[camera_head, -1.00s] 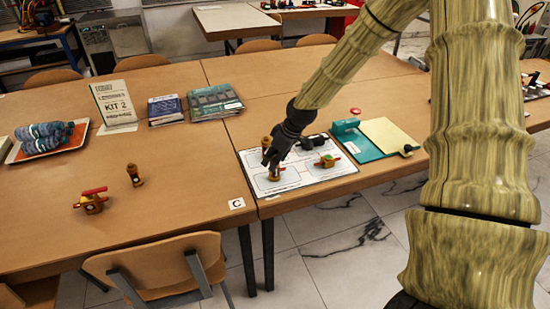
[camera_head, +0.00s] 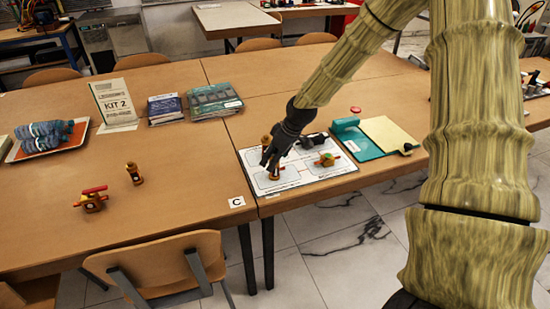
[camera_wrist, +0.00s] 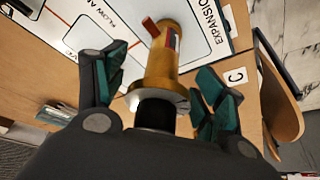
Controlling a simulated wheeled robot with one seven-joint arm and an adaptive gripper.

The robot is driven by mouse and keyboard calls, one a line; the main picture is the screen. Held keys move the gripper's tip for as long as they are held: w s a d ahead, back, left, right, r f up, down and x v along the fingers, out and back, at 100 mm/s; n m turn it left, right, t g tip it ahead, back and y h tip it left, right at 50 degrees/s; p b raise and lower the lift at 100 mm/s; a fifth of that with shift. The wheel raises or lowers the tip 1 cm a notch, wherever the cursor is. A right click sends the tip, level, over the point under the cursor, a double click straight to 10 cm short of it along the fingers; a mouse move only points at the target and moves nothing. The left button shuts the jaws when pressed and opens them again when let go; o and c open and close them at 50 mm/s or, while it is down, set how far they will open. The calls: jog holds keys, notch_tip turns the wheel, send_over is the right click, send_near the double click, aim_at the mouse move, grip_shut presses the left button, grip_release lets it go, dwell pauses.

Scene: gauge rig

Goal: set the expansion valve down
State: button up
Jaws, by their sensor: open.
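The expansion valve (camera_wrist: 172,70), a tall brass piece with a flange and a black end, stands between the fingers of my gripper (camera_wrist: 157,100) in the wrist view. Both fingers are spread, with a visible gap on each side of it. In the head view, the valve's brass top (camera_head: 266,141) shows beside my gripper (camera_head: 270,158), whose fingers hide its middle. Its lower part is over the white printed mat (camera_head: 290,183). In the wrist view, the mat's printed word "EXPANSION" (camera_wrist: 208,20) lies beside the valve. Its exact contact with the mat is hard to see.
A brass piece with green and red parts (camera_head: 326,160) and a black part (camera_head: 312,140) lie on the mat. A teal folder (camera_head: 368,150) lies right. Left are a brass fitting (camera_head: 134,174), a red-handled valve (camera_head: 92,199) and a "C" tag (camera_head: 236,202).

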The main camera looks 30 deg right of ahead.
jog(key=v, duration=1.2)
dwell(0.7)
